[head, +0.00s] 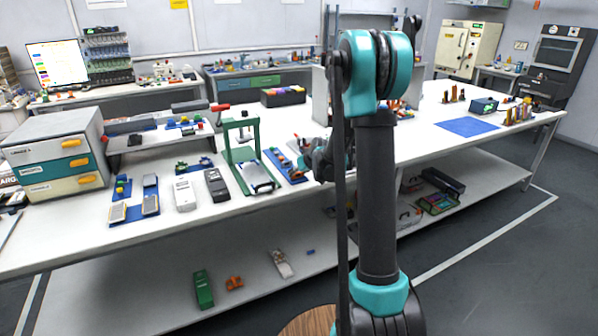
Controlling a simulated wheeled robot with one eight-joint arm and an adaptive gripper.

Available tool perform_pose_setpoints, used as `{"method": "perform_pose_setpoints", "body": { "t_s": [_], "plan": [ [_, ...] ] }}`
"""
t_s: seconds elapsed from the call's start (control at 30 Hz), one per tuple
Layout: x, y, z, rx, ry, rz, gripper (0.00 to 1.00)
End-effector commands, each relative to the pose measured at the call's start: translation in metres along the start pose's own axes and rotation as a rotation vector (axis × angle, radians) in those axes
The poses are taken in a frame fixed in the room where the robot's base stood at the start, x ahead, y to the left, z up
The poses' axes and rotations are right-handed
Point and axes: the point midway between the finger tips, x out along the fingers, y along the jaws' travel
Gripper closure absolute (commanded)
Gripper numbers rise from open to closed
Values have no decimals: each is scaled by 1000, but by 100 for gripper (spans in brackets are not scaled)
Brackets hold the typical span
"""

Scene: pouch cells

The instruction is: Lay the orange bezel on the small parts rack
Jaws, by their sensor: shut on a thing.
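My gripper (318,163) is low over the long white workbench, just right of the green press stand, partly hidden behind my own arm. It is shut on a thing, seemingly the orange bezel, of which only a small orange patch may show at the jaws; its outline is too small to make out. A rack with several tiers of small parts (107,57) stands on the back bench at the left, right of the lit screen. I cannot tell for certain whether this is the small parts rack.
The green press stand (240,155) and a blue mat with parts (288,166) are close to my gripper. A drawer cabinet (57,155) stands at the left. The bench (400,140) has bare room right of my arm, before a blue mat (467,127).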

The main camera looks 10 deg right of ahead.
Motion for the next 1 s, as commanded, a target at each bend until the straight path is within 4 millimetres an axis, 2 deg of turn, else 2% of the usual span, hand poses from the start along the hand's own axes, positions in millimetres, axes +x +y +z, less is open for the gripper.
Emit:
{"method": "perform_pose_setpoints", "body": {
  "t_s": [0.1, 0.13, 0.3, 0.67, 0.87, 1.0],
  "plan": [
    [2, 0, 2, 0, 0, 0, 66],
    [2, 0, 2, 0, 0, 0, 51],
    [2, 0, 2, 0, 0, 0, 30],
    [-1, 0, 1, 0, 0, 0, 30],
    [-22, 0, 1, 1, 0, 1, 30],
    [-45, 0, 2, 1, 0, 1, 30]
  ]
}}
